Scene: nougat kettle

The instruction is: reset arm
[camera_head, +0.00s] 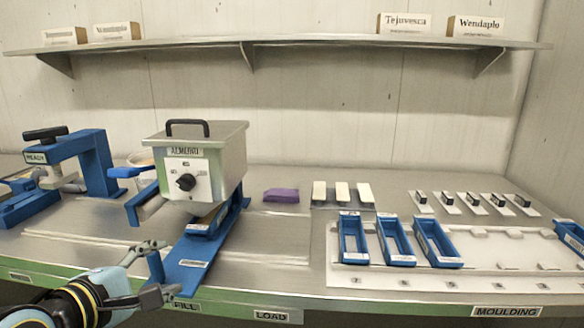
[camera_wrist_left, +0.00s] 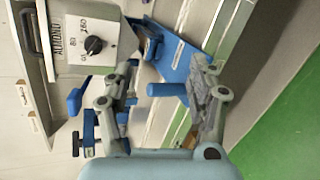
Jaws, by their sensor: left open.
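My left gripper (camera_head: 165,270) is at the front left of the counter, beside the lower end of the blue sloping base of the kettle machine. Its two fingers are spread apart with nothing held between them. In the left wrist view the open fingers (camera_wrist_left: 168,75) point toward the kettle machine (camera_wrist_left: 85,40). In the head view that machine is a steel box marked ALMOND (camera_head: 225,165) with a black knob. A blue mould (camera_head: 203,222) sits on its blue base (camera_head: 188,262). My right gripper does not show.
A blue press (camera_head: 95,160) stands at the left. A purple block (camera_head: 281,195) and white bars (camera_head: 342,192) lie mid-counter. Blue moulds (camera_head: 438,250) stand on a white board (camera_head: 480,285) at the right. A shelf (camera_head: 300,42) runs above.

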